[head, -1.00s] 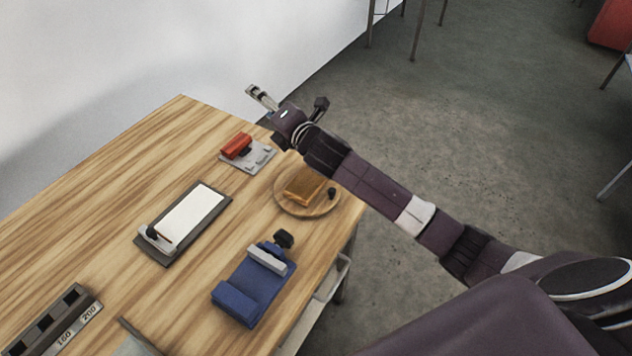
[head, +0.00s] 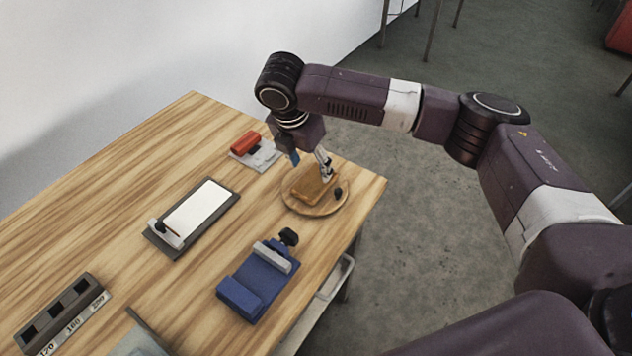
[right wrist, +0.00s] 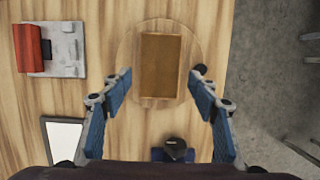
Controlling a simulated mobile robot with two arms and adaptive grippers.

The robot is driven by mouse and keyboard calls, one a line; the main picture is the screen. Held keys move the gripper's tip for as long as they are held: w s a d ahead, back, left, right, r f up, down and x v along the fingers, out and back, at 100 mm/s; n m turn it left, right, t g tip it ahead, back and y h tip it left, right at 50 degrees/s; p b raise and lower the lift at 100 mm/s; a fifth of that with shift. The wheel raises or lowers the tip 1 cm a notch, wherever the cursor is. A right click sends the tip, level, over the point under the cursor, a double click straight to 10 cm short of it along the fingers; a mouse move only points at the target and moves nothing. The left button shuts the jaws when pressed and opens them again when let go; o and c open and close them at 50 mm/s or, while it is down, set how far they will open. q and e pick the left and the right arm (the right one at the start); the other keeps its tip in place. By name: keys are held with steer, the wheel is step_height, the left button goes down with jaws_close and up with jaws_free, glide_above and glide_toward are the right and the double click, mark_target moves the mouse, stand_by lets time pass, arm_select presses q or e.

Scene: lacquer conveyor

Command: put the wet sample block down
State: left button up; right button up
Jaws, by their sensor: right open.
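The amber-brown sample block (head: 313,188) lies flat on a round wooden board (head: 325,209) near the table's right edge. In the right wrist view the block (right wrist: 161,65) lies between the finger lines, lengthwise to them. My right gripper (head: 310,164) points down at the block, its fingers spread on either side and empty. In the right wrist view its blue-padded fingers (right wrist: 160,84) are wide apart, with no visible contact with the block. My left gripper is not in view.
A small dark knob (head: 337,193) sits on the round board's right side. A red block on a grey plate (head: 265,160) stands behind. A dark tray with a white panel (head: 199,208), a blue fixture (head: 250,287) and a slotted grey rack (head: 67,312) stand nearer.

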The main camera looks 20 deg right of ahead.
mark_target(314, 180)
steer(key=p+x, duration=0.1)
steer(key=x, duration=0.5)
steer(key=shift+s+f, duration=0.1)
steer(key=shift+a, duration=0.1)
steer(key=c, duration=1)
